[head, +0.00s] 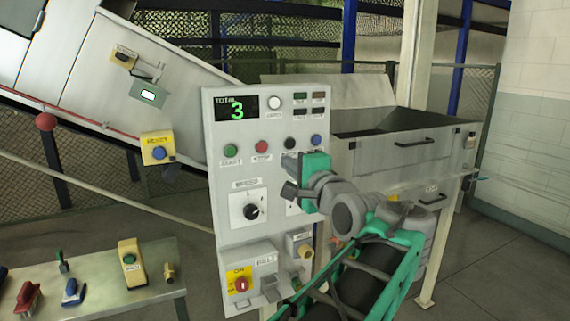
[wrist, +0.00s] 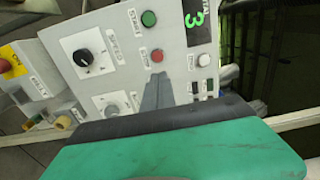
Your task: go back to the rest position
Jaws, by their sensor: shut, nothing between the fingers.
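My gripper (head: 290,190) is in front of the right half of the grey control panel (head: 226,165), with its green body turned toward the panel. In the wrist view, the gripper's fingers (wrist: 157,92) are together with nothing between them. They point toward the panel near the red button (wrist: 157,55); whether they touch it cannot be told. The gripper hides part of the panel's right dial in the head view. My arm reaches up from the lower right.
The panel carries a display (head: 236,108) reading 3, several buttons and a red ON switch (head: 242,285). A grey hopper (head: 400,155) stands behind my arm at right. A side table (head: 100,300) with tools is lower left. Open floor lies at lower right.

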